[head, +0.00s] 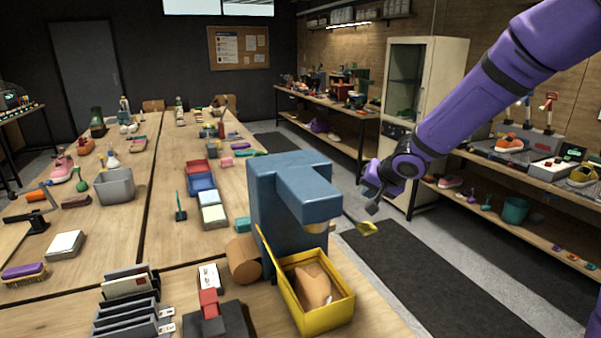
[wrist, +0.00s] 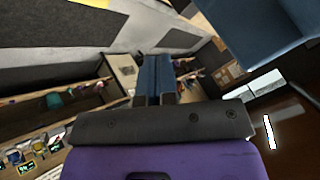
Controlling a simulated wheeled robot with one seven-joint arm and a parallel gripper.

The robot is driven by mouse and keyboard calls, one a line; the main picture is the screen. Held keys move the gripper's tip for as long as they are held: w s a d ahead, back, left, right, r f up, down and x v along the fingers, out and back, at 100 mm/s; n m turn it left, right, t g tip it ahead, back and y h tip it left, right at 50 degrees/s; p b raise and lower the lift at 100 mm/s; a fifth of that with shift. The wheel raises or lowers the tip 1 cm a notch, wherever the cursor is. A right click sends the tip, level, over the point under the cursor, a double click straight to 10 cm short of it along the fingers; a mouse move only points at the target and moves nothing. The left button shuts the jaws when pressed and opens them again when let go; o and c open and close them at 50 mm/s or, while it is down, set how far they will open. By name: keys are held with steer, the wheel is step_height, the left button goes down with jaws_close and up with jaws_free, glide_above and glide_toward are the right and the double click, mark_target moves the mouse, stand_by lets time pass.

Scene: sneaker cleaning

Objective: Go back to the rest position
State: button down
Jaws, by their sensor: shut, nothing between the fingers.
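My purple arm reaches in from the upper right in the head view. My gripper (head: 372,207) hangs in the air over the aisle, right of the blue block-shaped machine (head: 288,195) and clear of the table. In the wrist view my gripper (wrist: 158,62) shows two blue fingers side by side, closed with nothing between them. A yellow open box (head: 323,318) with a tan shoe-like piece (head: 311,285) inside stands at the table's near edge, apart from my gripper.
The long wooden table (head: 160,190) holds trays, brushes and shoes. A small yellow piece (head: 367,229) shows just below my gripper; its support is unclear. Shelves with shoes (head: 509,144) and a green bucket (head: 515,210) stand right. The dark floor mat (head: 420,280) is clear.

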steer(key=s+d+r+n+h, duration=0.1)
steer(key=s+d+r+h, duration=0.2)
steer(key=s+r, duration=0.4)
steer(key=s+d+r+n+h, duration=0.1)
steer(key=s+d+r+h, duration=0.2)
steer(key=s+r, duration=0.45)
steer(key=s+r+n+g+y, duration=0.1)
steer(key=s+n+g+y, duration=0.1)
steer(key=s, duration=2)
steer(key=shift+s+a+r+g+y, duration=0.15)
steer(key=shift+s+r+g+y, duration=0.2)
steer(key=shift+y, duration=0.15)
